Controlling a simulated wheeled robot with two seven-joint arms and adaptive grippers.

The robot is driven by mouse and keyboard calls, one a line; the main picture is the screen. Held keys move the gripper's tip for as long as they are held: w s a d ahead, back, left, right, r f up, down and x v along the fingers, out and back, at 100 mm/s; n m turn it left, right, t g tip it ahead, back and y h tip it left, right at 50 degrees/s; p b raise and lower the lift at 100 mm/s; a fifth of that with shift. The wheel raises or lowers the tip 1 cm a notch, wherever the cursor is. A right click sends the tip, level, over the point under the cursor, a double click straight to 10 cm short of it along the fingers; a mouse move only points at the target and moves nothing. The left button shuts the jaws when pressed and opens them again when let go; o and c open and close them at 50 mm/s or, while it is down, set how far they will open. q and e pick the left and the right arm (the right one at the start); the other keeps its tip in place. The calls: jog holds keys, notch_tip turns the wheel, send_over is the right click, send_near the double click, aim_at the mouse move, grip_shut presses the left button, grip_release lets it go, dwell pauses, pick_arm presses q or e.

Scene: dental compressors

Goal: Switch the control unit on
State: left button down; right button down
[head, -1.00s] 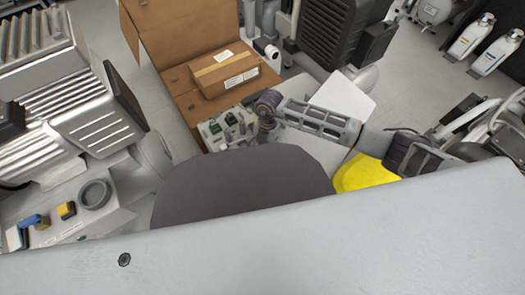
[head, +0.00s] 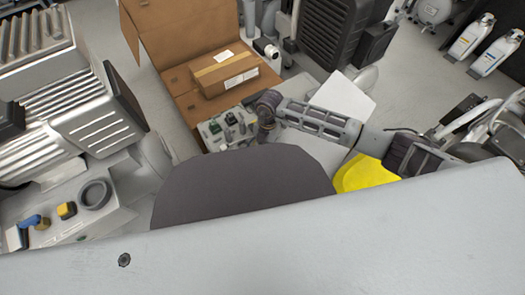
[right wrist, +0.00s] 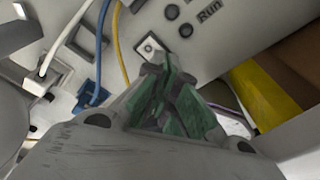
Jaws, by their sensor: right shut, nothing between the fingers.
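The control unit (head: 204,131) is a light grey panel with green and dark parts, in the middle of the head view beside the cardboard box. In the right wrist view its grey face (right wrist: 235,45) carries the word "Run", dark round buttons or lamps and a small switch in a white frame (right wrist: 151,47). My right gripper (right wrist: 160,72) has green finger pads, is shut and empty, and its tips are right at the switch, partly covering it. I cannot tell whether they touch. In the head view its fingers are hidden. My left gripper is not in view.
White, blue and yellow cables (right wrist: 122,50) plug into the panel left of my fingertips. An open cardboard box (head: 185,85) holding a smaller parcel (head: 224,74) stands behind the unit. A ribbed grey machine (head: 75,105) stands left, and a dark ribbed block (head: 328,35) stands behind.

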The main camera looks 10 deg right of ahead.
jog(key=shift+f, duration=0.2)
dwell(0.5)
